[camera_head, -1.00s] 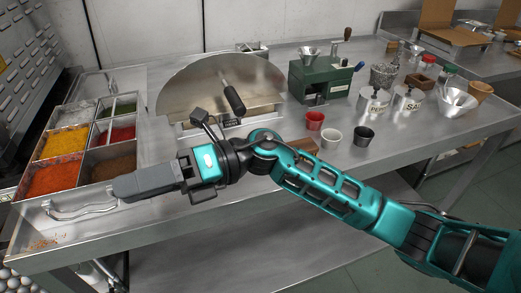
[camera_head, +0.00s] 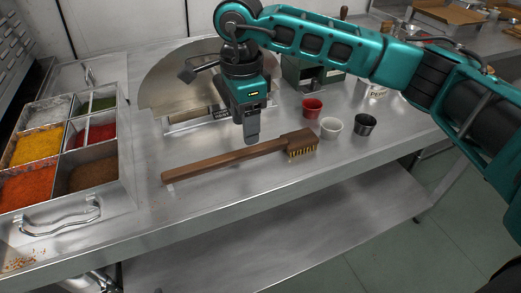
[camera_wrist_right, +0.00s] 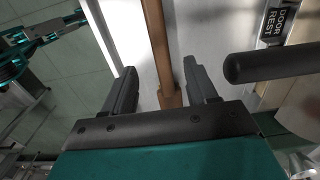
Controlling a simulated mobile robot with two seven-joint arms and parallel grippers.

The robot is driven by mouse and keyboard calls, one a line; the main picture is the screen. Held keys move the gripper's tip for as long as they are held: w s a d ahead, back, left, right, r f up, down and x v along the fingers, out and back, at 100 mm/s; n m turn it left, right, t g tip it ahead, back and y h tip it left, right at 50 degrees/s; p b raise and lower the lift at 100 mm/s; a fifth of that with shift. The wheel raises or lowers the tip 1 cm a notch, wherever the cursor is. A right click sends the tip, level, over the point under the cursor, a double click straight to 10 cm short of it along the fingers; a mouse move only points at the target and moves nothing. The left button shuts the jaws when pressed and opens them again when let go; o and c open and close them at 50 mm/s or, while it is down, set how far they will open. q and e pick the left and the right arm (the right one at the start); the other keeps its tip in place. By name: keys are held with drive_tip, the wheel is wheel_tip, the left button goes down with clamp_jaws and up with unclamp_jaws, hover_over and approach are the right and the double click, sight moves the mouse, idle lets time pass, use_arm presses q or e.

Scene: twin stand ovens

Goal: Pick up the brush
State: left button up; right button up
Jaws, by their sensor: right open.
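The brush (camera_head: 235,157) lies on the steel counter, near its front edge. It has a long brown wooden handle running to the left and a head with yellowish bristles at the right end. My right gripper (camera_head: 252,138) points down just above and behind the handle, close to the head. In the right wrist view the handle (camera_wrist_right: 157,45) runs between the two open fingers (camera_wrist_right: 160,88), nearer the right finger. Nothing is held.
Spice trays (camera_head: 65,150) stand at the left. A round metal plate (camera_head: 180,85) and a green machine (camera_head: 310,75) are behind.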

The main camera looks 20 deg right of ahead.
sight(247, 150)
drive_tip(key=f, duration=0.8)
drive_tip(key=shift+d+f, duration=0.2)
clamp_jaws()
idle(0.6)
